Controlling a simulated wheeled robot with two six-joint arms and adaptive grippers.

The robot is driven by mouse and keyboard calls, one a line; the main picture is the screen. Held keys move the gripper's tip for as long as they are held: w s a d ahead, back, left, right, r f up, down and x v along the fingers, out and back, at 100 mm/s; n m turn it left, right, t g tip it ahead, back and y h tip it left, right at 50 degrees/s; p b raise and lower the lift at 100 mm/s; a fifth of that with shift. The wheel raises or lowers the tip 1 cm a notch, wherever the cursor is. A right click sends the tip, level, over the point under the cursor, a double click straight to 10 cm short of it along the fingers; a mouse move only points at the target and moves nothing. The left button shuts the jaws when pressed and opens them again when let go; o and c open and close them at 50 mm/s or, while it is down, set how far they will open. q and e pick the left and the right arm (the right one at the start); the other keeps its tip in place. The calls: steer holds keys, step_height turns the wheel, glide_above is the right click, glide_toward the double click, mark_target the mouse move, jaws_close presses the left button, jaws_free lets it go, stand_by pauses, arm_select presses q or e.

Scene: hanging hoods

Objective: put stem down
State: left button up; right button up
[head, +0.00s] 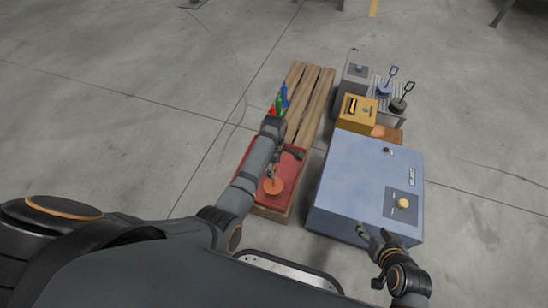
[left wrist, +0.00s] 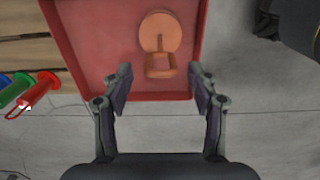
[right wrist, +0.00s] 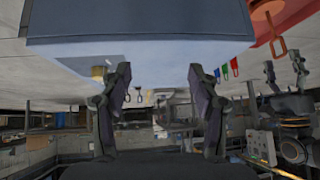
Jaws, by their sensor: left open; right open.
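The orange stem, a round disc (head: 273,187) with a rod and loop handle, is in the red tray (head: 257,199). In the left wrist view its disc (left wrist: 160,30) rests on the red surface. Its loop handle (left wrist: 160,66) shows between my fingertips, with a gap on each side. My left gripper (head: 283,163) is open and empty over the tray, beside the handle; it also shows in the left wrist view (left wrist: 160,78). My right gripper (head: 372,238) is open and empty near the front of the blue cabinet (head: 345,180); the right wrist view shows its spread fingers (right wrist: 160,72).
A wooden pallet (head: 317,97) extends behind the tray. Red, green and blue tagged pieces (head: 280,103) hang at its left edge. A yellow box (head: 356,113) and two handled stems, blue (head: 384,90) and black (head: 398,105), stand behind the cabinet. The floor on the left is clear.

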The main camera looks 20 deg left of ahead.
arm_select(q)
steer(key=shift+r, duration=0.75)
steer(key=shift+r+p, duration=0.75)
steer(key=shift+r, duration=0.7)
arm_select(e)
steer(key=s+f+g, duration=0.2)
steer(key=s+g, duration=0.1)
steer(key=s, duration=0.3)
steer(key=shift+f+g, duration=0.15)
steer(key=shift+g, duration=0.15)
steer(key=shift+w, duration=0.1)
arm_select(q)
steer(key=shift+s+a+f, duration=0.15)
steer(key=shift+s+f, duration=0.05)
steer(key=shift+s, duration=0.05)
steer(key=s+a+m+t, duration=0.2)
steer(key=s+m, duration=0.7)
steer(key=s, duration=0.1)
steer(key=s+a+m+t+h, duration=0.1)
steer(key=s+a+m+t, duration=0.1)
steer(key=s+m, duration=0.7)
steer(key=shift+s+a+r+t, duration=0.3)
steer(key=shift+s+r, duration=0.1)
steer(key=shift+s, duration=0.7)
